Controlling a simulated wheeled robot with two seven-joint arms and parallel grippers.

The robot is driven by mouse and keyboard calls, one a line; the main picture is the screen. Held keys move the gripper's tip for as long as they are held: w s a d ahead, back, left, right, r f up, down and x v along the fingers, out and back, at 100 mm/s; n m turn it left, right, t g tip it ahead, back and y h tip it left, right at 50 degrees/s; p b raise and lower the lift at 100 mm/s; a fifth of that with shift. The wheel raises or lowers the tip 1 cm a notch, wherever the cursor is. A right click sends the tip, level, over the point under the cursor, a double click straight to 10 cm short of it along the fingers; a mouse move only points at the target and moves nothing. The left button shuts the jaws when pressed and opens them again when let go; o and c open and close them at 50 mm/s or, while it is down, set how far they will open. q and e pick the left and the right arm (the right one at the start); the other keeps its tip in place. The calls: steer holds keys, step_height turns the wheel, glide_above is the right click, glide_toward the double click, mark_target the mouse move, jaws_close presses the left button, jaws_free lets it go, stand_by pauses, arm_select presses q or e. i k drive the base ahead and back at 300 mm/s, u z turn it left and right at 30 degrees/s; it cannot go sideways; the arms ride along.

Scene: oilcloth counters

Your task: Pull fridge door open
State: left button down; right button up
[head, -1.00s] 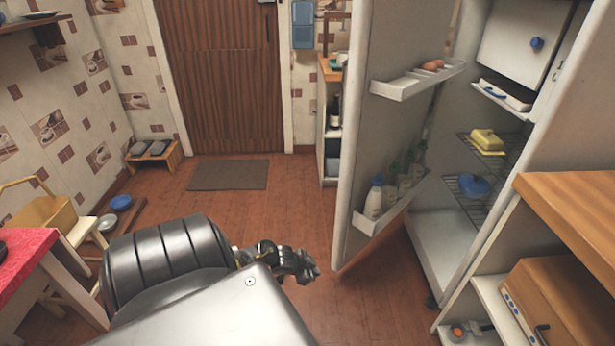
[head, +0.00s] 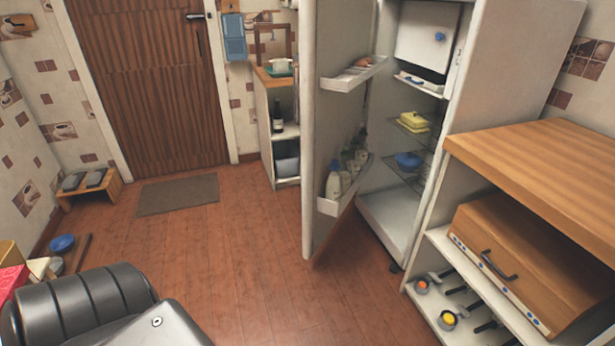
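The fridge (head: 500,60) stands right of centre in the head view with its interior showing. Its white door (head: 312,130) is swung open and stands out to the left, seen nearly edge-on. The door's inner side carries an upper shelf (head: 345,82) with eggs and a lower shelf (head: 330,207) with several bottles. Inside are a yellow butter dish (head: 414,122) and a blue bowl (head: 408,160) on wire racks. Part of my arm shows at the lower left, apart from the door. Neither gripper is in view.
A wooden-topped cabinet (head: 560,150) with a bread box (head: 520,262) stands close at the right, beside the fridge. A shelf unit (head: 262,130) is behind the door.

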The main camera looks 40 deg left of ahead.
mark_target(333, 36)
steer(key=z, duration=0.35)
steer(key=i, duration=0.85)
steer(key=u, duration=0.45)
